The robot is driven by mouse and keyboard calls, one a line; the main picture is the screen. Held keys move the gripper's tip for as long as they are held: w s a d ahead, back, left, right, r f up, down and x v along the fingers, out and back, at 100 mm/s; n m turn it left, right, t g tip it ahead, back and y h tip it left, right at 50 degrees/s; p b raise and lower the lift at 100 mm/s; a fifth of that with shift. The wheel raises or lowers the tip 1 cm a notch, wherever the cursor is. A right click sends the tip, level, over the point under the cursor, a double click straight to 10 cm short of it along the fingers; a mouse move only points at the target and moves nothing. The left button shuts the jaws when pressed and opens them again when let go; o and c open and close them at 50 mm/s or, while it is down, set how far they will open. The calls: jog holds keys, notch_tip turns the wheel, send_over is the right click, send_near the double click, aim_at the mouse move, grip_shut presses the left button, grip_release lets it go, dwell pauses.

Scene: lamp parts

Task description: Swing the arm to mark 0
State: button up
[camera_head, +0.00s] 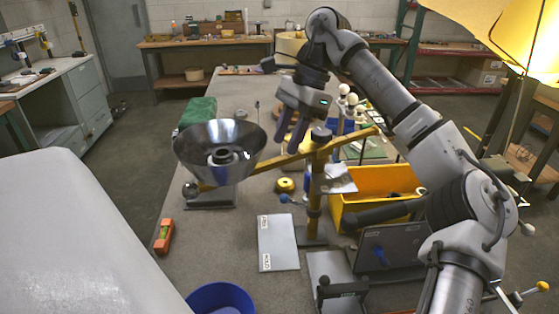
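A lamp has an upright yellow post (315,195) with a dark cap, and a yellow swing arm (270,163) crosses it near the top. A shiny metal bowl-shaped shade (220,150) sits at the arm's left end. The arm's right end reaches back right, over the yellow bin. My gripper (286,143) points down beside the post's left side, its tips close to the swing arm. Its two fingers look apart with nothing between them. I cannot tell whether they touch the arm. No mark 0 can be read.
A pale plate (278,243) with small unreadable labels lies left of the post's foot. A yellow bin (375,187) stands right of the post. A red-orange level (163,237) and a blue bowl (220,299) are at the left and front. A green block (198,110) lies behind the shade.

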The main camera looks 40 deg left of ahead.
aim_at(279, 159)
jog(key=shift+p+x, duration=0.5)
jog(key=shift+x, duration=2.25)
grip_shut()
